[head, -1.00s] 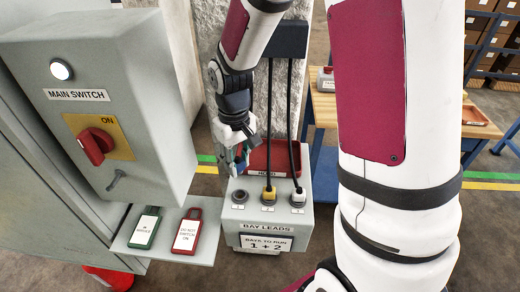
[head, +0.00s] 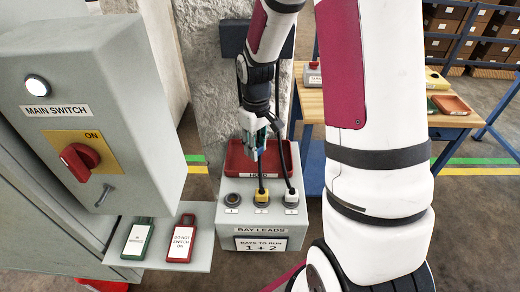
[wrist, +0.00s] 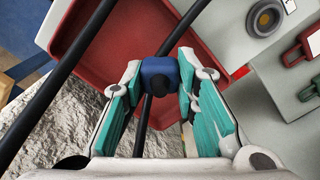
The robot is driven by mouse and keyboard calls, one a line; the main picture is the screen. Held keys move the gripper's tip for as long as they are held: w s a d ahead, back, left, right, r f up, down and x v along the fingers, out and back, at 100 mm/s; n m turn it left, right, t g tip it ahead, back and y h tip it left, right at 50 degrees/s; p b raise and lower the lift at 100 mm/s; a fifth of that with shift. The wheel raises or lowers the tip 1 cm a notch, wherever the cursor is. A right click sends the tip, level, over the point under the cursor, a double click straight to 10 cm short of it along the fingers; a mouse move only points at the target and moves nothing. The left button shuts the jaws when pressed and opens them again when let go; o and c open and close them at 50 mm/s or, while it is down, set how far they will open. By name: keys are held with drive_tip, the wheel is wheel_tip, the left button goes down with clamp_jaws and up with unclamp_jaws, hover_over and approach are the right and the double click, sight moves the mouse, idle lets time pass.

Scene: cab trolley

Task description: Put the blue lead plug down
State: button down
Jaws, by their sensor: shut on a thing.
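My gripper (wrist: 160,98) is shut on the blue lead plug (wrist: 160,72), with one teal-padded finger on each side of it. In the head view my gripper (head: 260,148) hangs above the red tray (head: 233,158) at the back of the bay leads box (head: 225,222); the plug is hard to make out there. In the wrist view the red tray (wrist: 95,55) lies behind and beyond the plug, with dark cables crossing in front of it. The left socket (head: 232,199) is empty.
A yellow plug (head: 262,198) and a white plug (head: 291,198) sit in the other two sockets, their black cables rising beside my gripper. A green tag (head: 138,238) and a red tag (head: 182,239) lie on the shelf left. The main switch box (head: 85,130) stands further left.

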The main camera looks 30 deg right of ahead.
drive_tip(key=shift+w+d+f, duration=0.1)
drive_tip(key=shift+w+d, duration=0.65)
drive_tip(key=shift+d, duration=0.05)
drive_tip(key=shift+d+f, duration=0.1)
drive_tip(key=shift+f+p, duration=0.45)
drive_tip(key=shift+f, duration=1.2)
drive_tip(key=shift+f, duration=0.1)
drive_tip(key=c, duration=1.3)
unclamp_jaws()
drive_tip(key=shift+f, duration=0.1)
